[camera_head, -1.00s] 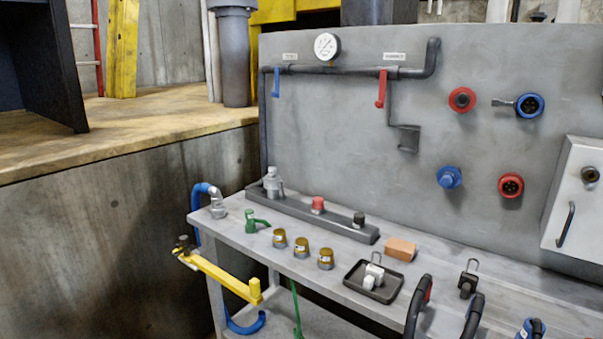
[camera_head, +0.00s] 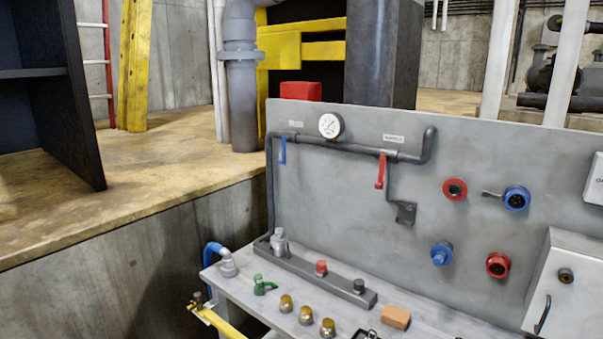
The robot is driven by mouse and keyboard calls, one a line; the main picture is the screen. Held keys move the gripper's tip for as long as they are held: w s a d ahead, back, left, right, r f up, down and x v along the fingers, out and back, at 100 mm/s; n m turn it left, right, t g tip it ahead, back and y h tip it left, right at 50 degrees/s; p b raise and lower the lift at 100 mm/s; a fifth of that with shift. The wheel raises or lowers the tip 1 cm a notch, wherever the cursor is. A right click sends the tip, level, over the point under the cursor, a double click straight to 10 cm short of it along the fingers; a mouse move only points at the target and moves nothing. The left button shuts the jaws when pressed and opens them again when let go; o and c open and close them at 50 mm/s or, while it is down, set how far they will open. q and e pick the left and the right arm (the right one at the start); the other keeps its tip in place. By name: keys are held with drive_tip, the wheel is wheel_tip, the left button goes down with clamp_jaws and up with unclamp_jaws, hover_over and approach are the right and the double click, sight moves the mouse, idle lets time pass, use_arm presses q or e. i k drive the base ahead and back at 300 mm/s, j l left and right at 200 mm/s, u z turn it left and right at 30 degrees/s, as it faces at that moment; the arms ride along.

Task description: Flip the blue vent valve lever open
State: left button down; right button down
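The blue vent valve lever (camera_head: 283,150) hangs straight down from the left part of the dark pipe (camera_head: 355,146) on the grey panel. A small label sits above it. A red lever (camera_head: 380,171) hangs down, slightly tilted, from the same pipe farther right, under another label. A round white pressure gauge (camera_head: 330,125) stands on the pipe between the two levers. Neither of my grippers shows in the head view, and nothing touches the blue lever.
The grey bench (camera_head: 232,288) below the panel holds a dark manifold (camera_head: 330,282), a green valve, several brass fittings and an orange-brown block (camera_head: 396,317). Red and blue sockets are on the panel's right. A concrete wall with a wooden top (camera_head: 130,200) lies left.

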sight(284, 161)
drive_tip(key=i+j+u, duration=0.1)
drive_tip(key=j, duration=0.35)
drive_tip(key=i+j+u, duration=0.1)
drive_tip(key=i+j, duration=0.15)
drive_tip(key=j, duration=0.15)
drive_tip(key=i+j+u, duration=0.1)
drive_tip(key=i+j, duration=0.15)
drive_tip(key=j, duration=0.2)
drive_tip(key=i+j+u, duration=0.1)
drive_tip(key=j, duration=0.3)
drive_tip(key=i, duration=0.1)
